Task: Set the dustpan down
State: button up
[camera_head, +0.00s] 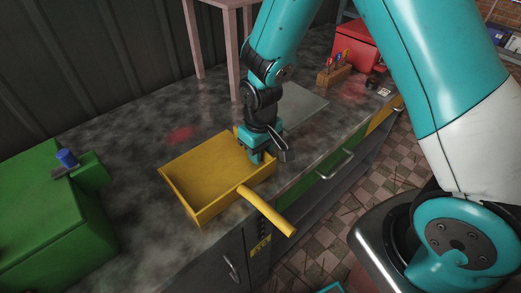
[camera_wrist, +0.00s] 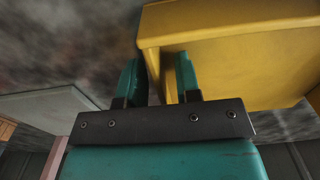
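The yellow dustpan (camera_head: 203,170) is at the counter in the head view, its pan facing up and its handle (camera_head: 266,211) jutting past the front edge. I cannot tell if its underside touches the counter. My gripper (camera_head: 258,157) points down at the pan's right wall. In the wrist view, the fingers of my gripper (camera_wrist: 158,80) stand one on each side of a wall of the dustpan (camera_wrist: 235,50) near a corner, and appear shut on it. The exact contact is partly hidden.
The grey counter (camera_head: 130,148) has bare space behind the pan. A green machine (camera_head: 50,215) stands at left and a pale plate (camera_head: 304,104) at right. A red box (camera_head: 352,42) and a wooden tool holder (camera_head: 334,76) stand farther back. Pinkish legs (camera_head: 233,65) rise behind my arm.

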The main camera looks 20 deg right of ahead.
jog(key=shift+r, duration=0.1)
notch_tip(320, 180, up, 13)
jog(key=s+a+r+n+y, duration=0.1)
jog(key=s+a+r+y, duration=0.1)
jog(key=s+r, duration=0.3)
jog(key=s+a+r+n+y, duration=0.2)
jog(key=s+r, duration=0.2)
jog(key=s, duration=0.9)
jog(key=shift+s+a+r, duration=0.3)
jog(key=shift+r, duration=0.1)
jog(key=shift+n, duration=0.3)
